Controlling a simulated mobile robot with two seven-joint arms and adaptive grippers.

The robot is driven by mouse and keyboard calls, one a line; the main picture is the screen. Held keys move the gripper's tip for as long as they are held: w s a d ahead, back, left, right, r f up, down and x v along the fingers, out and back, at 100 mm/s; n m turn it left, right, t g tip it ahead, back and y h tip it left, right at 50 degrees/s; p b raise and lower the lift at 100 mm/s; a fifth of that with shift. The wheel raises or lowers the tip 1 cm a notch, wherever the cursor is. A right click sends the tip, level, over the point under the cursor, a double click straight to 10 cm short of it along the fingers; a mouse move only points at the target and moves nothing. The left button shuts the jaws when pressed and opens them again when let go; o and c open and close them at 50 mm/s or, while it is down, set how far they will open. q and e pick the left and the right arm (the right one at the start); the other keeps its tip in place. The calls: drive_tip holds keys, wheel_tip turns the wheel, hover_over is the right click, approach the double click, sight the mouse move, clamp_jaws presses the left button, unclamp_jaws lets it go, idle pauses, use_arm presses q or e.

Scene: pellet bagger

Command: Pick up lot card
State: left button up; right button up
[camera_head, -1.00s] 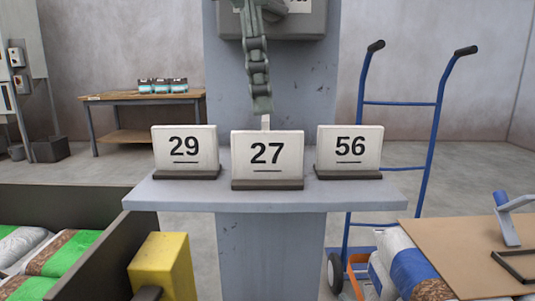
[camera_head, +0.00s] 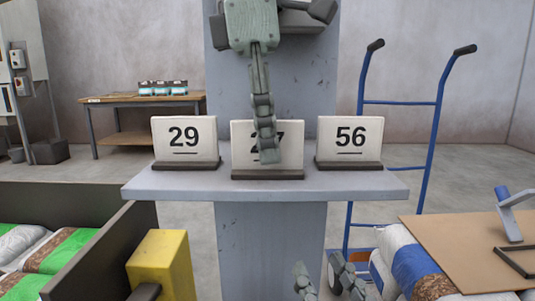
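Three white cards in dark bases stand in a row on a grey shelf (camera_head: 200,190): card 29 (camera_head: 185,138) at left, card 27 (camera_head: 290,155) in the middle, card 56 (camera_head: 350,140) at right. My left gripper (camera_head: 266,155) hangs down from the top centre, and a grey jointed finger covers part of the number on card 27. Its other finger is not seen, so I cannot tell if it grips the card. The card stands upright in its base. My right gripper (camera_head: 325,283) shows at the bottom edge, its fingers apart and empty, below the shelf.
A yellow block (camera_head: 162,265) and a dark-walled bin (camera_head: 105,245) with bags are at lower left. A blue hand truck (camera_head: 430,150) stands at right, behind a cardboard sheet (camera_head: 460,245) on bags. A wooden table (camera_head: 130,99) is at the back left.

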use_arm(q)
drive_tip(key=shift+f, duration=0.2)
idle(0.4)
clamp_jaws()
